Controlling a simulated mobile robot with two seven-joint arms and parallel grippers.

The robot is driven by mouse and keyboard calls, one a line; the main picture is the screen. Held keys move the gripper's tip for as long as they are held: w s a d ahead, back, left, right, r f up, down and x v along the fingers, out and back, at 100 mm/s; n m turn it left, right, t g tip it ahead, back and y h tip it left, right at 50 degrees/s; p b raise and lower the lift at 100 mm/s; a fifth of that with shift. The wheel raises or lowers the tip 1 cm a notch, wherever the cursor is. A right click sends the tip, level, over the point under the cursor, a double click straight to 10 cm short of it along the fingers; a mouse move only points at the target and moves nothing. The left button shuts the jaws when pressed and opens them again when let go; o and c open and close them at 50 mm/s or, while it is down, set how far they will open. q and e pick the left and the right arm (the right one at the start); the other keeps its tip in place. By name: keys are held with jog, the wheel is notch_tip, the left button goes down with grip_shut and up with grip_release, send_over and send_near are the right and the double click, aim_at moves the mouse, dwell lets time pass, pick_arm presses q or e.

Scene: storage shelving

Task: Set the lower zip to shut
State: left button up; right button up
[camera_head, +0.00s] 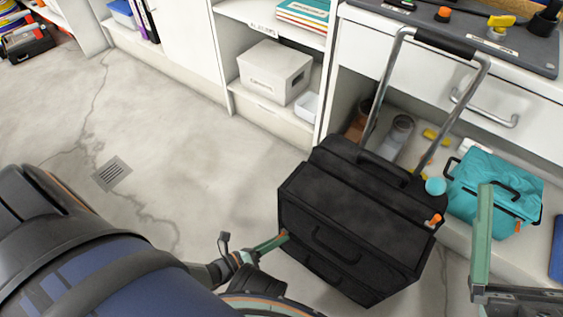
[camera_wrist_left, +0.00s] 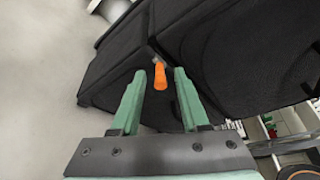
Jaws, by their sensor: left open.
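A black wheeled case (camera_head: 350,215) with a raised handle stands on the floor; it fills the top of the left wrist view (camera_wrist_left: 225,50). One orange zip pull (camera_head: 437,219) shows at its right edge. Another orange zip pull (camera_wrist_left: 160,76) hangs on the case in the left wrist view, at a seam. My left gripper (camera_head: 280,238) is at the case's left edge, its green fingers open on either side of that pull, with gaps beside it. I cannot tell how far the zip is drawn. My right gripper (camera_head: 484,215) is at the right edge, partly out of frame.
A teal bag (camera_head: 495,190) lies right of the case on a low shelf, with a turquoise ball (camera_head: 436,186) beside it. The raised handle (camera_head: 390,85) stands before a white drawer (camera_head: 400,50). A white box (camera_head: 273,70) sits on a shelf behind.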

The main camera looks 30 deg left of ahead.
pick_arm(q)
jog(key=shift+w+d, duration=0.1)
jog(key=shift+c, duration=0.4)
grip_shut()
dwell(1.1)
